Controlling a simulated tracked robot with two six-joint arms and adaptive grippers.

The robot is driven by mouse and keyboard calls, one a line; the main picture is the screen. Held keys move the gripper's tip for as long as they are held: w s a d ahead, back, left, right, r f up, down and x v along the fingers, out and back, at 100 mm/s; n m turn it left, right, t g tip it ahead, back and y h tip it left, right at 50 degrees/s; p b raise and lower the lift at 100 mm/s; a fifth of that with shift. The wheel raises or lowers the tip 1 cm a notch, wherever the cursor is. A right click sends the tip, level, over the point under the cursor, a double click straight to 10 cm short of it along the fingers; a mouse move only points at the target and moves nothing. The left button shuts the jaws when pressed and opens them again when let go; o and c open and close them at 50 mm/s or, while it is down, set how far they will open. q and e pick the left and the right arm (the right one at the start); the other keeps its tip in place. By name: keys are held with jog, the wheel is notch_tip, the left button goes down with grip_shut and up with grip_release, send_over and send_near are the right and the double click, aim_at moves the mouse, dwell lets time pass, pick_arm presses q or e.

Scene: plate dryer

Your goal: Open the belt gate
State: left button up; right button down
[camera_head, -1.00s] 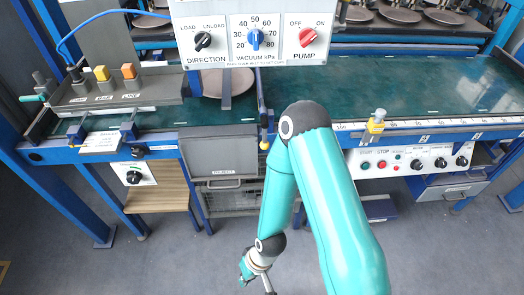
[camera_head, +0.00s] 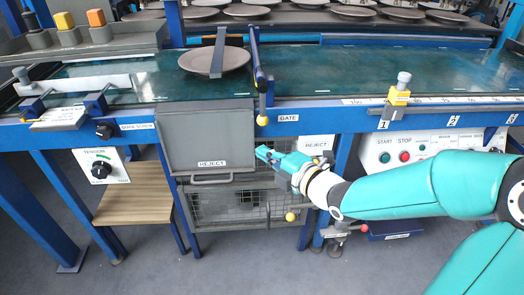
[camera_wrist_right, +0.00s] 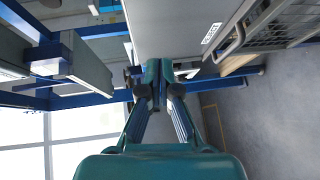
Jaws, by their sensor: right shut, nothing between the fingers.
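The belt gate (camera_head: 259,62) is a dark blue bar lying across the green belt (camera_head: 330,78). Its handle hangs over the front rail and ends in a yellow knob (camera_head: 262,120), left of the GATE label (camera_head: 288,118). My right gripper (camera_head: 262,153) is shut and empty, just below the knob and apart from it, in front of the reject bin's right edge. In the right wrist view, its closed fingers (camera_wrist_right: 160,72) point at a grey panel. The gate is not clearly recognisable in that view. My left gripper is not in view.
A brown plate (camera_head: 228,60) lies on the belt left of the gate, under a grey bar. The grey REJECT panel (camera_head: 208,136) and wire basket (camera_head: 235,205) are beside and below my gripper. A yellow-grey clamp (camera_head: 397,97) sits on the rail at right.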

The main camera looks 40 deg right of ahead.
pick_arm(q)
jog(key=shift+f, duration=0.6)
pick_arm(e)
jog(key=shift+s+d+r+n+t, duration=0.25)
jog(key=shift+s+r+n+t, duration=0.15)
jog(key=shift+r+n, duration=0.35)
jog(key=shift+w+f, duration=0.15)
jog(key=shift+w, duration=0.05)
jog(key=w+f, duration=0.1)
jog(key=w, duration=0.9)
jog(key=d, duration=0.1)
jog(key=s+d, duration=0.1)
jog(key=d, duration=0.1)
jog(key=shift+s+d+r, duration=0.1)
jog(key=shift+s+r, duration=0.1)
jog(key=shift+r, duration=0.15)
